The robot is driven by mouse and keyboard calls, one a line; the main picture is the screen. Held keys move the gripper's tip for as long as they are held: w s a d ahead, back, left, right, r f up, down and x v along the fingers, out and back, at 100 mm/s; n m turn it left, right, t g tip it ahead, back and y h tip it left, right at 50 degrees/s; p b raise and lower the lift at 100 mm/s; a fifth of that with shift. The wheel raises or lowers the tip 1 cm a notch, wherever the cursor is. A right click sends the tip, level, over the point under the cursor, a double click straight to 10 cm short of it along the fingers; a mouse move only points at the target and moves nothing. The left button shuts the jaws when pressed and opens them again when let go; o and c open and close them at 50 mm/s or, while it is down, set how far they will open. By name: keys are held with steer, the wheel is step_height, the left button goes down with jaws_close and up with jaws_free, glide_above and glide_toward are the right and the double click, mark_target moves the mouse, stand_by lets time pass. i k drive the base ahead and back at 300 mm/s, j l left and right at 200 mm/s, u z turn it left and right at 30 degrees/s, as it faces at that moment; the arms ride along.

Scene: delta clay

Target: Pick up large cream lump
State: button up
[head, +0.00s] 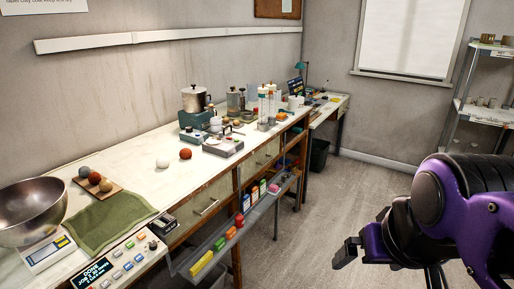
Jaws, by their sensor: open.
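A pale cream-white round lump (162,162) sits on the long workbench (135,182), left of a terracotta lump (185,153) of similar size. A smaller tan-cream lump (106,185) rests on a wooden board (97,190) with a grey-blue lump (85,172) and a terracotta one. My gripper (350,254) is open at the lower right, over the floor and well apart from the bench and the lumps. Its far parts are partly hidden by my purple arm.
A metal bowl (30,210) on a scale, a green cloth (110,220) and a control panel (118,262) are at the near left. Pots and devices (222,146) crowd the far bench. A shelf (240,222) juts below the front edge. The floor (320,200) is open.

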mark_target(162, 162)
steer(key=i+l+z, duration=0.2)
steer(key=i+z, duration=0.2)
steer(key=i+u, duration=0.2)
steer(key=u, duration=0.15)
steer(key=i+u, duration=0.15)
steer(key=u, duration=0.2)
steer(key=i+u, duration=0.2)
steer(key=u, duration=0.15)
